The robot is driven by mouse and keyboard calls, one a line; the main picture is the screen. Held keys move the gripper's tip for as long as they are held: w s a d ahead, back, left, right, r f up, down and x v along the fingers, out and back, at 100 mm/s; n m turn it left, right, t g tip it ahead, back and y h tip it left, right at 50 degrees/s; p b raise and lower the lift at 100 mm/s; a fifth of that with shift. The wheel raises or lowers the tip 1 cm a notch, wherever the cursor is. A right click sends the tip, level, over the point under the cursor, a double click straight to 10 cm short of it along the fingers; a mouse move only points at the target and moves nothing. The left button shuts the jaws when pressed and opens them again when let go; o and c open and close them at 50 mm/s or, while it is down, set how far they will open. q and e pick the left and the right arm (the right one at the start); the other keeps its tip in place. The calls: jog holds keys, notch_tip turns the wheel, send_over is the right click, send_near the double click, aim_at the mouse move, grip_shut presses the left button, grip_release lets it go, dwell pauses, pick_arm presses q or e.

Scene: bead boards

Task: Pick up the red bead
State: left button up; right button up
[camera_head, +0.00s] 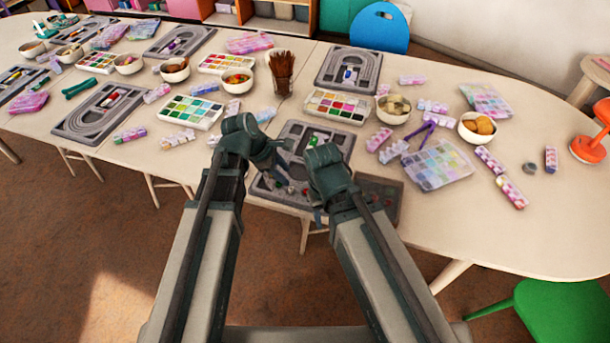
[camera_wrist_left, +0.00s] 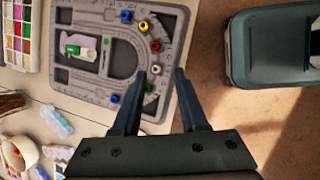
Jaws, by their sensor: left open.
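The red bead (camera_wrist_left: 155,45) sits in the curved groove of the grey bead board (camera_wrist_left: 88,17) in the left wrist view. A yellow bead (camera_wrist_left: 143,26) is on one side of it and a white bead (camera_wrist_left: 155,69) on the other. My left gripper (camera_wrist_left: 160,71) is open and empty over the board's edge, its fingertips on either side of the white bead in the picture; the red bead shows just beyond them. In the head view my left gripper (camera_head: 281,160) is above the board (camera_head: 296,130); the beads there are too small to tell. My right gripper (camera_head: 318,212) is by the board's near edge, its jaws unclear.
Blue beads (camera_wrist_left: 126,16) and a green bead (camera_wrist_left: 149,87) share the board, with a green-and-white item (camera_wrist_left: 80,48) inside the curve. A bead palette (camera_head: 338,107) stands behind the board. A bead case (camera_head: 437,166) lies to the right. The table's right end is mostly clear.

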pick_arm(q)
jog(key=b, duration=0.8)
send_near(304, 190)
jog(key=x, duration=0.3)
jog(key=shift+s+a, duration=0.1)
jog(key=shift+s, duration=0.15)
jog(key=b+x, duration=0.4)
jog(key=x, duration=0.1)
jog(key=shift+w+d+f, duration=0.15)
jog(key=shift+d, duration=0.1)
jog(key=shift+b, duration=0.3)
grip_shut()
